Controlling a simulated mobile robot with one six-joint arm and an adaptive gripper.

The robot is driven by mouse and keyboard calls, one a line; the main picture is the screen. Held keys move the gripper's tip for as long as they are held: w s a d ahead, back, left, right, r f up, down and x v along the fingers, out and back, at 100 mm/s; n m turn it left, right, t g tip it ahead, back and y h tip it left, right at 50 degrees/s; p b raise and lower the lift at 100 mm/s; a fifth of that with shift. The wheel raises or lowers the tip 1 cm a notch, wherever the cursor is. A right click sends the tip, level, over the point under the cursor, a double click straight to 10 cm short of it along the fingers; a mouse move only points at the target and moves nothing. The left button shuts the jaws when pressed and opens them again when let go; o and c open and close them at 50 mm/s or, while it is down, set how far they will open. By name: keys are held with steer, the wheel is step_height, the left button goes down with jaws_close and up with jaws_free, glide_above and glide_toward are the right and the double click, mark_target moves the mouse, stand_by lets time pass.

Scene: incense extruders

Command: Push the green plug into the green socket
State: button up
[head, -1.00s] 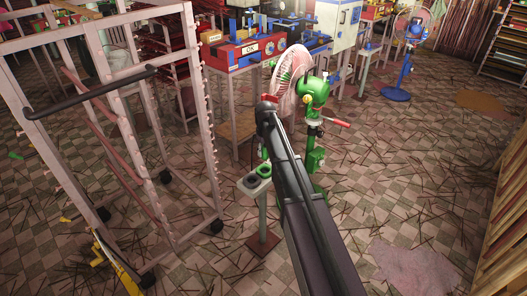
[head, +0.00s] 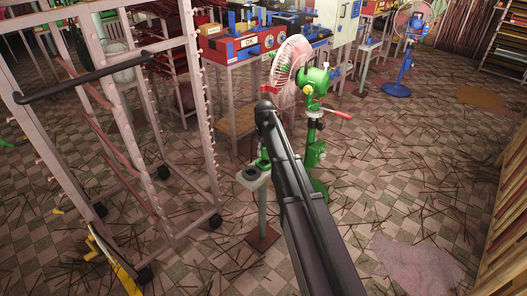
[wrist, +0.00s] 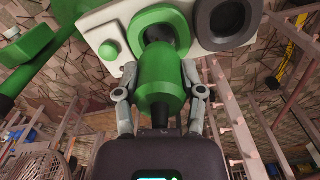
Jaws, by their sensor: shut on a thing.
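My gripper (wrist: 160,92) is shut on the green plug (wrist: 160,84), with one finger on each side of its wide body. The plug's narrower end points at the green socket (wrist: 172,18) and overlaps its lower rim in the wrist view. Part of the dark hole still shows beyond the plug. I cannot tell whether the tip is inside or just in front. In the head view the plug (head: 263,161) is a small green piece over the socket plate, and my arm hides most of my gripper.
The pale socket plate (wrist: 120,22) also holds a dark ring socket (wrist: 228,16) and a green knob (wrist: 108,51). It stands on a post (head: 262,212). A green machine (head: 314,80) with a red-tipped lever stands close right. A pale wheeled rack (head: 205,120) is on the left.

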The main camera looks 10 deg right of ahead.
mark_target(264, 158)
steer(key=shift+f+b, duration=0.45)
steer(key=shift+f, duration=0.2)
steer(key=shift+f+b, duration=1.45)
stand_by(1.5)
steer(key=o, duration=1.2)
steer(key=s+m, duration=0.4)
steer(key=s, duration=2.6)
steer(key=r+p, duration=2.1)
steer(key=w+r+p, duration=0.1)
steer(key=r+p, duration=0.9)
steer(key=p, duration=0.1)
steer(key=shift+a+r, duration=0.15)
steer(key=shift+r, duration=0.25)
